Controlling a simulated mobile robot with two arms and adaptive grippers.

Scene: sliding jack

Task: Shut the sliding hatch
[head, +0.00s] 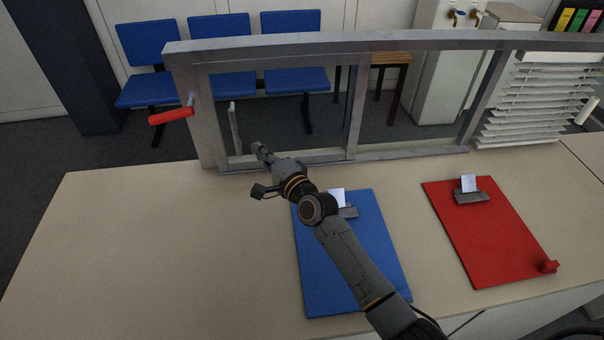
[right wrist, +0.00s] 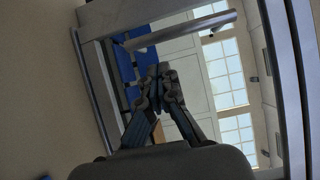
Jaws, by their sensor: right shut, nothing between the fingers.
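The sliding hatch is a grey metal-framed panel (head: 354,110) in the left part of a wider grey frame (head: 330,46) on the counter. A pale upright bar handle (head: 234,128) stands near the panel's left side. My right gripper (head: 259,148) is shut and empty, low in front of the panel, just right of the bar, apart from it as far as I can tell. In the right wrist view the closed fingers (right wrist: 160,72) point at the panel opening, and a grey bar (right wrist: 180,31) crosses beyond them. My left gripper is out of view.
A red lever (head: 171,117) sticks out at the left post. A blue clipboard (head: 345,270) lies under my right arm, a red clipboard (head: 490,240) to the right. The counter's left part (head: 150,240) is clear.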

